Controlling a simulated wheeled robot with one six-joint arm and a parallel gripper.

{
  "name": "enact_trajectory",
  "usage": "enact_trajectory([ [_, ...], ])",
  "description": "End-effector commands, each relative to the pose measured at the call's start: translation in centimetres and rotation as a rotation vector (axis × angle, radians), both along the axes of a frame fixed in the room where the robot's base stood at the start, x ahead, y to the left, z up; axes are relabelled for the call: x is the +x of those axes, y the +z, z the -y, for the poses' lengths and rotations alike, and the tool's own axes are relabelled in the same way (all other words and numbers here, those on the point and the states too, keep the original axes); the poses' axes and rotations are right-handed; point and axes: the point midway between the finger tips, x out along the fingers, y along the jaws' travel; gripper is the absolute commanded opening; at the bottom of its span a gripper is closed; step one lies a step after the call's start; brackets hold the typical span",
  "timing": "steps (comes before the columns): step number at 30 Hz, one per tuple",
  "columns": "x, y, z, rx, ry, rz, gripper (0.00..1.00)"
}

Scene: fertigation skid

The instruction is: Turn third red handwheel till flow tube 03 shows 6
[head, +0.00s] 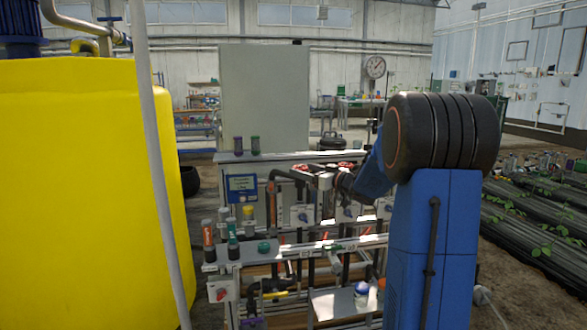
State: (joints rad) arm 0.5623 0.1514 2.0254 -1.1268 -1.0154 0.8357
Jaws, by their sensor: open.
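Red handwheels (299,167) sit in a row along the top of the skid, small in the head view. More red shows to the right, close to my wrist, and I cannot tell which wheel is the third. My gripper (320,180) is at the end of my blue arm, at the height of the wheels and close to them. It is open, and its fingers are small and partly merged with the fittings behind. Whether it touches a wheel cannot be told. The flow tubes stand below, partly hidden by pipes and rails; their readings and flow tube 03 cannot be made out.
A large yellow tank (80,190) fills the left, with a grey pole (156,150) before it. Plant beds lie at right.

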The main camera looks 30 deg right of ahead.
Motion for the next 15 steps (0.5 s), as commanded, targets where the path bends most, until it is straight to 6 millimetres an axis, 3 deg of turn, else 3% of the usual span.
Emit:
enact_trajectory([
  [6, 3.5, 0.0, -1.2, 0.001, 0.003, 0.0, 0.66],
  [15, 5.8, 0.0, -1.9, 0.001, 0.001, 0.0, 0.66],
])
